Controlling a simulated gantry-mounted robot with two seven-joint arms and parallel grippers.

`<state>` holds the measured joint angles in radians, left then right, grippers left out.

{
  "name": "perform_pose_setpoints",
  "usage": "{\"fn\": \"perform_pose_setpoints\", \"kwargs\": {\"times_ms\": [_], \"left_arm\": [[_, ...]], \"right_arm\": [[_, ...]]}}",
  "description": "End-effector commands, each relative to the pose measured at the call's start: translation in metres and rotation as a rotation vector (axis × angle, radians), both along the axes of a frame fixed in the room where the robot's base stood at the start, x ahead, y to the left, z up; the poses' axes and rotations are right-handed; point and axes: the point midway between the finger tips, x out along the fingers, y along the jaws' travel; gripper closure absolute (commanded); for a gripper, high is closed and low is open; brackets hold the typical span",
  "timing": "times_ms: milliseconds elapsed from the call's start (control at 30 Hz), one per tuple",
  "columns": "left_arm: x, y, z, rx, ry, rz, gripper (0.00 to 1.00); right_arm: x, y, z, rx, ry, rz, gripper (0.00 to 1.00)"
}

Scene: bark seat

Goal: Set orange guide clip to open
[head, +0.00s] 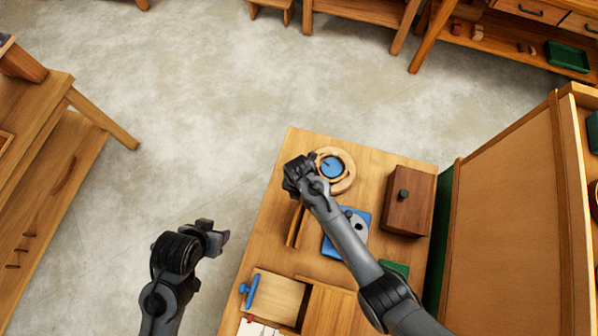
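I cannot make out an orange guide clip for certain; it may be hidden by my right arm or too small to tell. My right gripper (295,176) is over the far left part of the wooden workbench (284,262), just left of a round wooden ring with a blue disc (333,168). Its fingertips are dark and small, and I cannot tell whether they are open or touch anything. My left gripper (221,238) is over the floor left of the bench, apart from everything. The gap between its fingers is not clear.
The bench also holds a brown box with a dark knob (406,199), a blue plate (331,246) partly behind my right arm, an upright wooden strip (296,225), and a wooden box with a blue handle (249,291). A tall panel (510,220) stands on the right.

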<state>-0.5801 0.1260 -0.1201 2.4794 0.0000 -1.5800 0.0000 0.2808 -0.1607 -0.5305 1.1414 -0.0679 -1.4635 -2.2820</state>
Motion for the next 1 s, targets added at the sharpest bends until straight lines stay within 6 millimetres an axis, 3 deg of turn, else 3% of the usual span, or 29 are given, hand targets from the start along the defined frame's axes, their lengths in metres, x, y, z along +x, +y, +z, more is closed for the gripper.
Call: {"fn": "perform_pose_setpoints", "kwargs": {"times_ms": [400, 667, 1000], "left_arm": [[0.0002, -0.0001, -0.0034, 0.000, -0.001, 0.001, 0.48], [0.0004, -0.0024, -0.0031, -0.010, -0.002, 0.007, 0.48], [0.0005, -0.0026, -0.0023, -0.011, -0.001, 0.008, 0.48]], "right_arm": [[-0.0002, 0.0001, -0.0031, 0.000, 0.000, 0.000, 0.62], [-0.0001, 0.0000, -0.0032, 0.000, 0.000, 0.000, 1.00], [-0.0002, -0.0003, -0.0030, 0.001, 0.000, 0.000, 1.00]]}}
